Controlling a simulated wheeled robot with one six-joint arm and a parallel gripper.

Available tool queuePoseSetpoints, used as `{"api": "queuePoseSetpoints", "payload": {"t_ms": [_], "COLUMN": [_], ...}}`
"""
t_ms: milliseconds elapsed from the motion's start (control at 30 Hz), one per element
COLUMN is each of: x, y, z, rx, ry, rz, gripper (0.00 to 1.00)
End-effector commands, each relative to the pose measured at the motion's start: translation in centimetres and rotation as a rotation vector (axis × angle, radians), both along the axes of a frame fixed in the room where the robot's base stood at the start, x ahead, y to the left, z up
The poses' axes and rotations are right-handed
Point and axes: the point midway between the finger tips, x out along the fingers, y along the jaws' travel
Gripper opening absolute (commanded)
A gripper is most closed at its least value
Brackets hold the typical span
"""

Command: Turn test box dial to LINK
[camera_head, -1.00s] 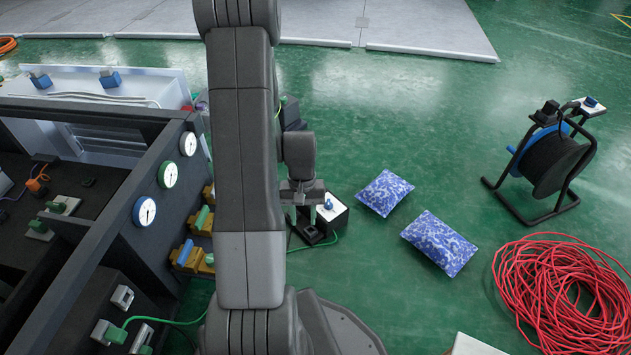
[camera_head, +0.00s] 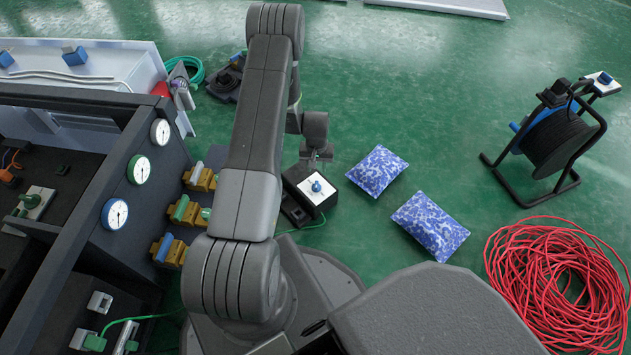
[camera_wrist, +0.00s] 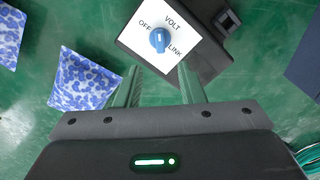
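The test box (camera_head: 324,199) is a dark box on the green floor with a white top plate. Its blue dial (camera_head: 316,186) shows in the middle of the plate. In the wrist view the dial (camera_wrist: 160,40) sits among the printed words OFF, VOLT and LINK, with LINK at the lower right. I cannot tell for sure which word the dial points to. My gripper (camera_wrist: 160,85) is open and empty, its two fingers apart on either side below the dial, not touching it. In the head view my gripper (camera_head: 317,155) is just beyond the box.
Two blue patterned bags (camera_head: 377,171) (camera_head: 430,221) lie right of the box. A cable reel (camera_head: 553,148) and a red cable coil (camera_head: 553,278) are further right. A dark panel with round gauges (camera_head: 115,214) and coloured valves (camera_head: 190,213) stands left. A green cable runs by the box.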

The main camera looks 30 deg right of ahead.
Motion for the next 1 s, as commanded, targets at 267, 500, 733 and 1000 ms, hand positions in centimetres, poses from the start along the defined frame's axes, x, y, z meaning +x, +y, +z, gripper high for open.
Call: {"api": "queuePoseSetpoints", "payload": {"t_ms": [267,500,733,1000], "x": [0.0,0.0,0.0,0.0], "y": [0.1,0.1,0.1,0.1], "z": [-6.5,-9.6,-10.3,-10.2], "rx": [0.001,-0.001,-0.001,-0.001], "ry": [0.002,-0.001,-0.001,-0.001], "rz": [0.0,0.001,0.001,0.0], "gripper": [0.35,0.35,0.35,0.2]}}
